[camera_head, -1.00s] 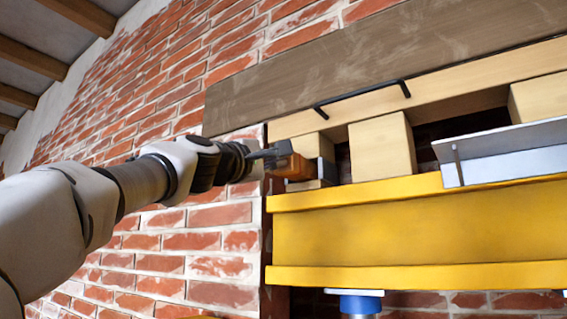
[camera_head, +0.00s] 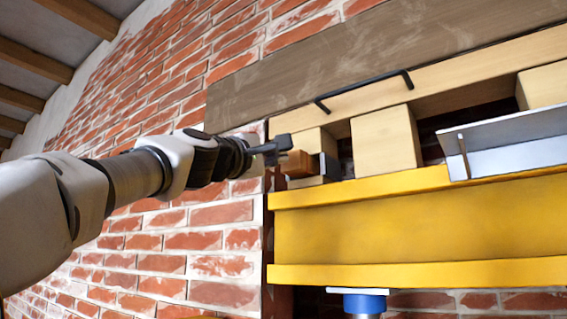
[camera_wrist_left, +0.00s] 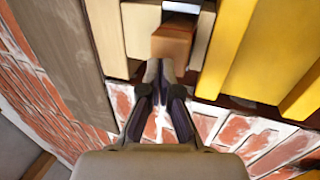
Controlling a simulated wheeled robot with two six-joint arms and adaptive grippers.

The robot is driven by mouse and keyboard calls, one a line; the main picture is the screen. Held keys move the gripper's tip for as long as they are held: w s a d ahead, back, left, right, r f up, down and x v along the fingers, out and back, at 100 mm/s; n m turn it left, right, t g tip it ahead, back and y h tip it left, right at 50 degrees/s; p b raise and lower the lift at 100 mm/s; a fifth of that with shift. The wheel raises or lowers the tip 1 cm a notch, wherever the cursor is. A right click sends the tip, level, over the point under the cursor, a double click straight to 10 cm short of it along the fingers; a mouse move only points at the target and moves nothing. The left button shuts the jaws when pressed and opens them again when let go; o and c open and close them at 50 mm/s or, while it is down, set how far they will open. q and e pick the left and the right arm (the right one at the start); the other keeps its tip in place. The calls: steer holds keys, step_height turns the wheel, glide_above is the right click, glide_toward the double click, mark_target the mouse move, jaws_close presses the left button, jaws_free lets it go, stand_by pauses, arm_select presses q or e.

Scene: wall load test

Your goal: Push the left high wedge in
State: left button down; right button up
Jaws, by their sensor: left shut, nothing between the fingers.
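The left high wedge looks like an orange-brown block (camera_head: 298,165). It sits in the left gap above the yellow steel beam (camera_head: 400,228), beside a pale wooden block (camera_head: 316,142), and its near end sticks out. In the left wrist view the wedge (camera_wrist_left: 173,42) lies just beyond the fingertips. My left gripper (camera_head: 284,146) is shut and empty, at the wedge's upper left end. In the left wrist view its closed fingers (camera_wrist_left: 160,70) point at the wedge's end; whether they touch it I cannot tell. My right gripper is not in view.
A pale timber (camera_head: 440,85) with a black handle (camera_head: 362,91) runs above the blocks. A grey metal angle (camera_head: 510,148) lies on the beam at right. A blue-topped post (camera_head: 365,302) stands under the beam. Brick wall (camera_head: 200,215) fills the left.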

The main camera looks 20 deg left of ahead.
arm_select(q)
steer(key=s+a+b, duration=0.2)
steer(key=s+b, duration=0.3)
steer(key=s, duration=0.2)
steer(key=shift+a, duration=0.2)
steer(key=shift+w+d, duration=0.1)
steer(key=shift+w, duration=0.15)
